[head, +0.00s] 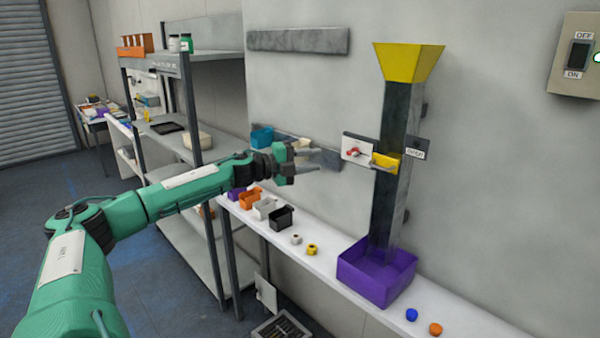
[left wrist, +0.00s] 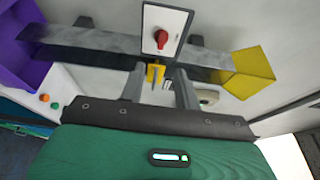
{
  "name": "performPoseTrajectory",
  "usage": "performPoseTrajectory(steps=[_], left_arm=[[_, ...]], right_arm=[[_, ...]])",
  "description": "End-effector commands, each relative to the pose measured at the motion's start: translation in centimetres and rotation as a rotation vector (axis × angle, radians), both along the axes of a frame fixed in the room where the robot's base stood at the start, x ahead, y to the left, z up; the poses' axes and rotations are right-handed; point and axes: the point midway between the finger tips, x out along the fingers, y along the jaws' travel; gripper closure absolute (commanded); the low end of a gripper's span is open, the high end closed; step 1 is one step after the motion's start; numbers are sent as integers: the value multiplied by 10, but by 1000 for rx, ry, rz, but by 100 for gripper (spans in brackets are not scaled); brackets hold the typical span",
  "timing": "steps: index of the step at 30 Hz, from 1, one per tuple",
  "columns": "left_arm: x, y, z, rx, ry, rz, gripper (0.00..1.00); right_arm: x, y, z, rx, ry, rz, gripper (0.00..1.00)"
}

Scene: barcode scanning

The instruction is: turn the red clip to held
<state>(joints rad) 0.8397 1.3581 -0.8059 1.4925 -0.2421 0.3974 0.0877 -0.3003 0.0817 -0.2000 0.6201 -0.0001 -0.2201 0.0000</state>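The red clip (head: 354,152) is a small red piece on a white plate (head: 348,145) at the left side of a tall dark chute (head: 393,205). In the left wrist view the clip (left wrist: 162,36) looks like a red knob on the white plate (left wrist: 177,19). I cannot read any marking for held. My left gripper (head: 318,161) is open and empty, left of the plate and apart from it. In the left wrist view its two fingers (left wrist: 160,88) point toward the yellow part (left wrist: 155,73) beside the plate. My right gripper is not in view.
The chute has a yellow funnel (head: 409,60) on top and a purple bin (head: 375,275) at its foot. A white shelf (head: 335,292) carries small bins, including a black one (head: 281,218), and several small round pieces. A switch box (head: 577,56) is on the wall at right.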

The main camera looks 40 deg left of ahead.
Motion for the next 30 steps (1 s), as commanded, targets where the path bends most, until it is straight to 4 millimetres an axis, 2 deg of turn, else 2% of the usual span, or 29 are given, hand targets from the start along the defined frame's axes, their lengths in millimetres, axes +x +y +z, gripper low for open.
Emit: performPoseTrajectory(steps=[1,3,9,27,30], left_arm=[[-7,3,-5,2,2,0,67],[-15,8,-5,2,1,2,67],[-27,13,-2,0,1,-1,67],[-28,14,0,-1,0,-1,67],[-26,14,-5,-8,5,2,67]], right_arm=[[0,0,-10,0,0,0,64],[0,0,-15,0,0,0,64],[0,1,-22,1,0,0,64],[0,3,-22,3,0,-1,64],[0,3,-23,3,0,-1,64]])
